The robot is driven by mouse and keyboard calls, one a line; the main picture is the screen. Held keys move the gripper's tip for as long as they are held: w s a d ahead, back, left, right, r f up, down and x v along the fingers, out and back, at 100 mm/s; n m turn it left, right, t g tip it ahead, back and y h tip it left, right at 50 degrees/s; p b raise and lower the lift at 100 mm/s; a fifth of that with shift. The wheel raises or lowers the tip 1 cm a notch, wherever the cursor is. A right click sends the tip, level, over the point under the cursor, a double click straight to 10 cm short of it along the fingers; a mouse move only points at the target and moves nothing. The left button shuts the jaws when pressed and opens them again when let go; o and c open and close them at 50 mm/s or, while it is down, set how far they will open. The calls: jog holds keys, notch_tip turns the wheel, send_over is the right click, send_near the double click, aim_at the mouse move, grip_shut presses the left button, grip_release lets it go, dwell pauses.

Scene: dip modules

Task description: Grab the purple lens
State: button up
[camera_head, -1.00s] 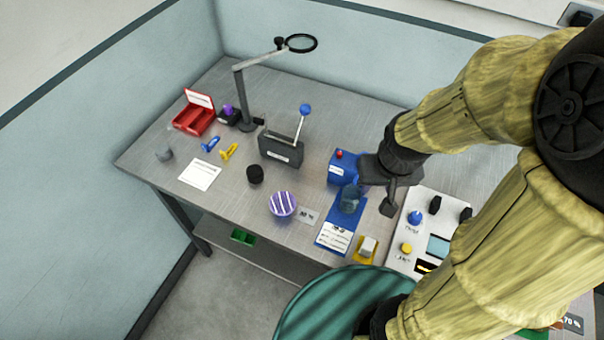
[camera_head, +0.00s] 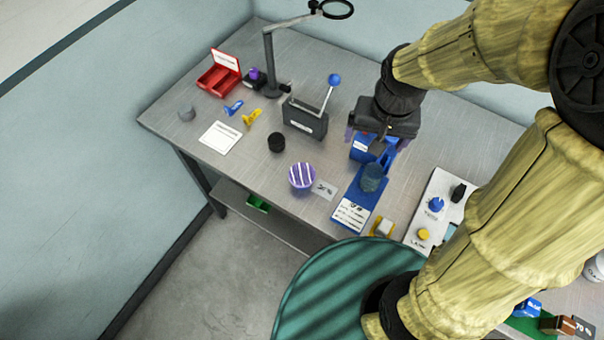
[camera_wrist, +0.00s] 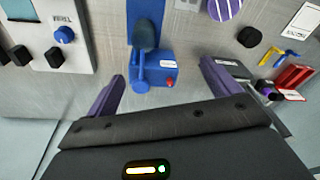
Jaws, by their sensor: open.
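A round purple-and-white striped piece (camera_head: 302,177) lies near the table's front edge; I take it as the purple lens. It is cut off at the top of the wrist view (camera_wrist: 224,7). A small purple knob (camera_head: 255,74) on a black block stands near the back left; it also shows at the right of the wrist view (camera_wrist: 266,88). My gripper (camera_head: 372,146) is open and empty, with purple fingers, above the blue device (camera_head: 364,147). In the wrist view, my gripper (camera_wrist: 163,75) has its fingers apart, with the striped piece beyond them.
A dark box with a blue-topped lever (camera_head: 305,118) stands between my gripper and the purple knob. A tall stand with a black ring (camera_head: 270,60) rises behind, beside a red open box (camera_head: 217,80). A black cylinder (camera_head: 277,142) lies left of the striped piece.

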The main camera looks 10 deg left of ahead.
jog(key=a+r+g, duration=0.1)
jog(key=a+r, duration=0.2)
jog(key=a, duration=1.2)
jog(key=shift+s+a+g+b, duration=0.35)
jog(key=shift+a+g+b, duration=0.05)
jog(key=shift+f, duration=0.1)
send_over(302, 174)
jog(key=f, duration=1.2)
jog(key=shift+w+a, duration=0.35)
jog(key=shift+a, duration=0.05)
jog(key=shift+f, duration=0.1)
jog(key=shift+s+d+f+p, duration=0.1)
jog(key=shift+f+p, duration=0.1)
jog(key=shift+f, duration=0.7)
jog(key=shift+s+d+f+p, duration=0.1)
jog(key=shift+d+f+p, duration=0.1)
jog(key=shift+f, duration=0.65)
jog(key=shift+s+d+f+p, duration=0.1)
jog(key=shift+f+p, duration=0.1)
jog(key=shift+f, duration=0.7)
